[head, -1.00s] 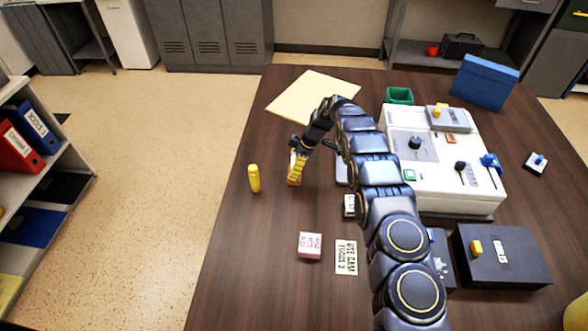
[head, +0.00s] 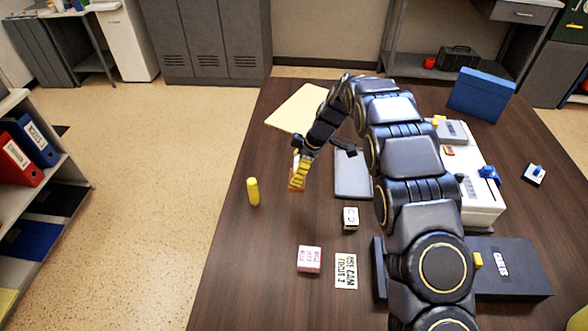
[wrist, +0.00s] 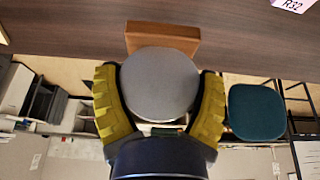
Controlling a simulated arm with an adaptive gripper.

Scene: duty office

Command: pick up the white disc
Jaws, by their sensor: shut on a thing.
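The white disc (wrist: 160,85) looks pale grey and round in the wrist view. My gripper (wrist: 160,104) is shut on it, with one ribbed yellow finger at each side. A brown wooden block (wrist: 163,37) sits right behind the disc; I cannot tell whether the two touch. In the head view my gripper (head: 299,177) is over the left part of the table, right of a yellow marker-like object (head: 253,191). The disc is not clear there.
A pink block (head: 309,259), a label card (head: 346,270) and a small tag (head: 350,217) lie nearer. A grey tablet-like slab (head: 352,178) and a white console (head: 482,195) are to the right. A yellow sheet (head: 297,108) lies behind. The table's left edge is close.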

